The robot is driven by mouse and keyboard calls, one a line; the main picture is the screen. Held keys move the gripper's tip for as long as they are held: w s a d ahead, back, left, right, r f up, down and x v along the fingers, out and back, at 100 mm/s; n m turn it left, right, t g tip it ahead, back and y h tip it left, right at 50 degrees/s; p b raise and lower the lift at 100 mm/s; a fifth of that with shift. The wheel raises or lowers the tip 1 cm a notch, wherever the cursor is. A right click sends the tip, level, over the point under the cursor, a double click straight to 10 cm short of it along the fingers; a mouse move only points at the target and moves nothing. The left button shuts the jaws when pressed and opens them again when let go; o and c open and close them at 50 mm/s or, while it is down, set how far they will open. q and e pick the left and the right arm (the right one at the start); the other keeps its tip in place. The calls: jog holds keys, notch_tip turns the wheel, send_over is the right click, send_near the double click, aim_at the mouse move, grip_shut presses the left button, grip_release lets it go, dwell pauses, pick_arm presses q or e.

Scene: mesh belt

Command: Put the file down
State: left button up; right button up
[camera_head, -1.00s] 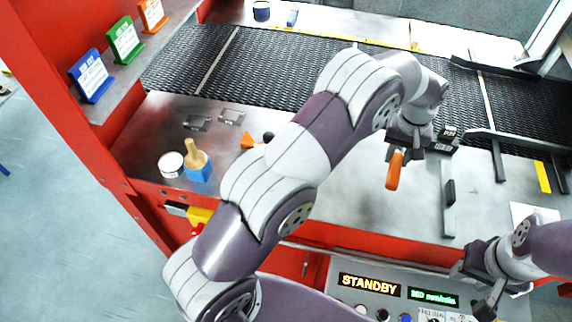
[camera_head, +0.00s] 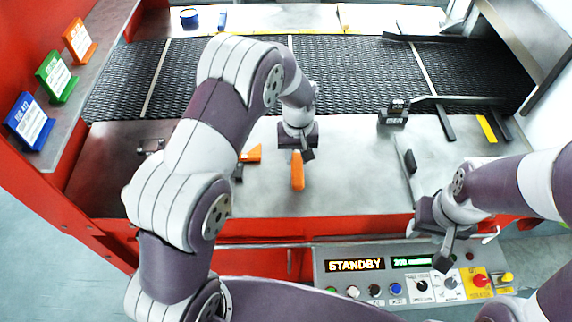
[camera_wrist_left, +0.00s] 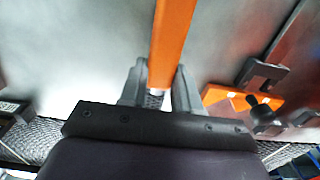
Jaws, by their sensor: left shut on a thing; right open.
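The file shows as an orange handle (camera_head: 297,170) below my left gripper (camera_head: 299,150), over the steel worktop (camera_head: 345,150). In the left wrist view the orange handle (camera_wrist_left: 173,40) runs up from between the fingers of my left gripper (camera_wrist_left: 160,85), which is shut on it. I cannot tell whether the file touches the worktop. My right gripper (camera_head: 442,240) is open and empty near the worktop's front edge, above the control panel.
An orange piece (camera_head: 251,153) lies left of the file; it also shows in the left wrist view (camera_wrist_left: 235,97). A small black device (camera_head: 394,112) stands at the belt's near edge (camera_head: 350,75). A dark upright bar (camera_head: 410,162) stands to the right. The worktop between is clear.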

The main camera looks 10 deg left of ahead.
aim_at(288, 176)
pick_arm(q)
jog(key=shift+s+a+f, duration=0.2)
jog(key=shift+a, duration=0.25)
jog(key=shift+s+a+f, duration=0.2)
jog(key=shift+a, duration=0.2)
jog(key=shift+s+a+f, duration=0.1)
jog(key=shift+a+f, duration=0.1)
jog(key=shift+f, duration=0.1)
notch_tip(288, 176, down, 4)
jog(key=shift+d+r+p, duration=0.1)
jog(key=shift+p, duration=0.85)
jog(key=shift+f, duration=0.4)
jog(key=o, duration=1)
